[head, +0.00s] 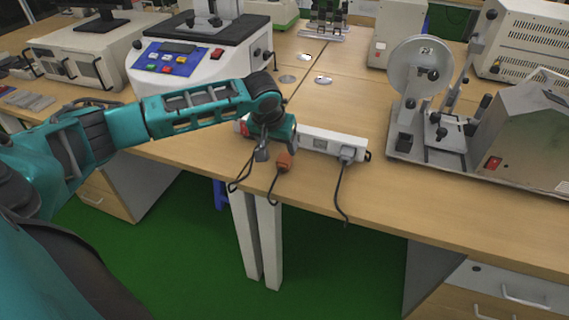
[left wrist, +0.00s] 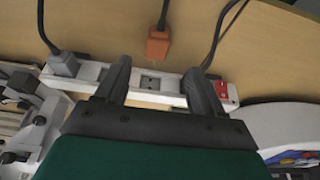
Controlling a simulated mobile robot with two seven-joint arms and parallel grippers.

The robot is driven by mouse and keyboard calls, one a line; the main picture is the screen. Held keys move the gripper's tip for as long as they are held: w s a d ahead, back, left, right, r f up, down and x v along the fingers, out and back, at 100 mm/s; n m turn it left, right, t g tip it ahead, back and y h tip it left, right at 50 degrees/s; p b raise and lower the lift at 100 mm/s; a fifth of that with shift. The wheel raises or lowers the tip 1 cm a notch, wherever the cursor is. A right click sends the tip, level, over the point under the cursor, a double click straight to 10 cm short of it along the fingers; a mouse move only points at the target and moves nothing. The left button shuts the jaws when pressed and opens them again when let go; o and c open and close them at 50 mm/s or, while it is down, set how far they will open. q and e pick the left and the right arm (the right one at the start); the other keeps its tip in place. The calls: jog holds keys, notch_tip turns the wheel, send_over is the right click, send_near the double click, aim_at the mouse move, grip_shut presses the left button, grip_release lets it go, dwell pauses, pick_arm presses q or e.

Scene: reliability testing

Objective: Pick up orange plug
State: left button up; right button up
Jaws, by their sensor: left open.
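The orange plug (head: 284,162) lies on the table near its front edge, in front of a white power strip (head: 318,140), with its dark cord hanging over the edge. In the left wrist view the orange plug (left wrist: 157,45) is just beyond the fingertips, roughly centred between them. My left gripper (head: 268,148) is open and empty, over the power strip (left wrist: 150,98) and close beside the plug; its fingers (left wrist: 157,68) show in the left wrist view. Whether they touch the strip is unclear. My right gripper is not seen.
A grey plug (head: 350,153) sits in the strip's right end; another dark cord (head: 240,178) runs by my gripper. A reel machine (head: 420,85) stands right, and a white device with coloured buttons (head: 185,60) stands left. The table between strip and reel machine is mostly clear.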

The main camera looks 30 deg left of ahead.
aim_at(284, 159)
pick_arm(q)
jog(key=x, duration=0.2)
jog(key=b+x, duration=0.1)
jog(key=x, duration=0.4)
jog(key=shift+w+d, duration=0.15)
jog(key=shift+d, duration=0.1)
jog(key=shift+w+a+f, duration=0.1)
jog(key=shift+f, duration=0.2)
jog(key=c, duration=1.2)
notch_tip(284, 159, up, 20)
jog(key=p, duration=0.2)
jog(key=shift+r+p, duration=0.1)
jog(key=shift+p, duration=0.2)
jog(key=shift+c, duration=0.2)
